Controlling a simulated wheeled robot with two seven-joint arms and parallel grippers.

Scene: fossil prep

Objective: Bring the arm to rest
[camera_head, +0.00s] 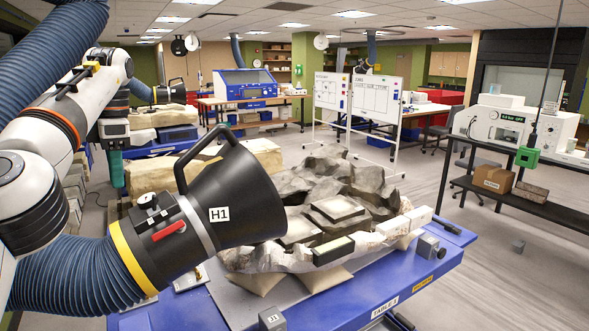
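My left arm comes in white from the left edge, bends at the top and points down. Its gripper (115,150) is at the left, behind the black hood in this view and clear of it. A dark teal piece shows below the gripper's grey body; I cannot tell whether this is its fingers or something held, nor whether it is open or shut. The black extraction hood (240,195), labelled H1, with a red lever and yellow ring, stands close in front, its mouth toward the grey fossil rock (335,185). My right gripper is not in view.
The rock rests on pale cushions on the blue table (390,290). Ribbed blue hoses (75,275) run at the left. A pale block (240,155) lies behind the hood. A dark bench (540,175) stands right, with a green box (527,157) hanging there. Floor at lower right is mostly clear.

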